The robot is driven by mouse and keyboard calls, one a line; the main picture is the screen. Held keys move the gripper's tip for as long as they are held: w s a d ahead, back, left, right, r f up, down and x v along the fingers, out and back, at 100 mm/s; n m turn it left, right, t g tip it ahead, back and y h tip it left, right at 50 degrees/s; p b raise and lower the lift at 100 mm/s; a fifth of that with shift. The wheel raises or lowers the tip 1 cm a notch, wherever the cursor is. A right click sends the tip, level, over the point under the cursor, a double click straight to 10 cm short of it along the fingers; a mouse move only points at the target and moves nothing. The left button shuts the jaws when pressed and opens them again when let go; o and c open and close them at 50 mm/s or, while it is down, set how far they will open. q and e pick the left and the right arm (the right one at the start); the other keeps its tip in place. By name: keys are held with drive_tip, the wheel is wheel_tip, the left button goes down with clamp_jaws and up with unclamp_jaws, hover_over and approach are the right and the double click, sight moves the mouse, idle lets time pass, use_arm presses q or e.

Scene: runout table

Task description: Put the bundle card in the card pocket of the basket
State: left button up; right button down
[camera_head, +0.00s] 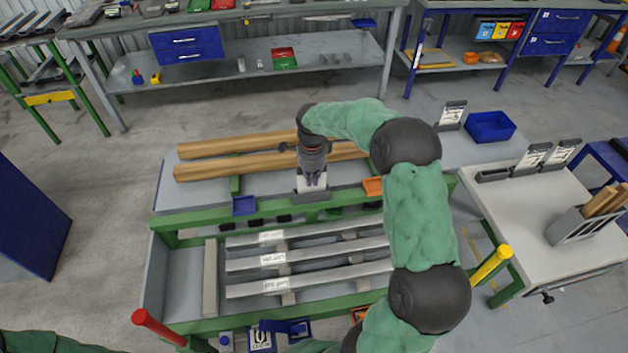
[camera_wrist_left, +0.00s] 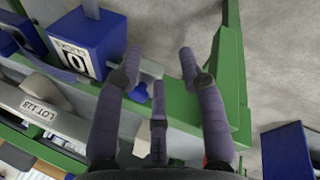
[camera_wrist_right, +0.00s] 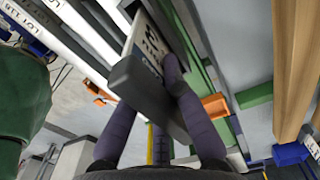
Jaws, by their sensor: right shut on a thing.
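My right gripper (camera_head: 313,184) is above the far green rail, with its fingers shut on the white bundle card (camera_head: 302,183). A grey block-shaped piece (camera_head: 312,196) lies along the card's lower edge; it looks like a card pocket, but I cannot tell whether the card is seated in it. In the right wrist view, the printed card (camera_wrist_right: 148,40) shows beside the grey block (camera_wrist_right: 145,90), between the fingers. The green-framed trough (camera_head: 190,218) holding labelled metal bars (camera_head: 310,262) lies nearer me. My left gripper (camera_wrist_left: 160,58) is open and empty near a green rail.
Two timber beams (camera_head: 235,168) lie behind the rail. More cards (camera_head: 562,152) stand on the right table. Red (camera_head: 158,328) and yellow (camera_head: 492,265) posts rise at the near corners.

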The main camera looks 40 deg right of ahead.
drive_tip(key=shift+s, duration=0.15)
drive_tip(key=shift+w+a, duration=0.15)
drive_tip(key=shift+w, duration=0.05)
drive_tip(key=shift+f, duration=0.2)
drive_tip(key=c, duration=1.4)
unclamp_jaws()
drive_tip(key=shift+o, duration=0.2)
drive_tip(key=shift+s, duration=0.1)
wheel_tip(320, 180, up, 12)
drive_tip(key=p, duration=0.3)
drive_tip(key=shift+r, duration=0.25)
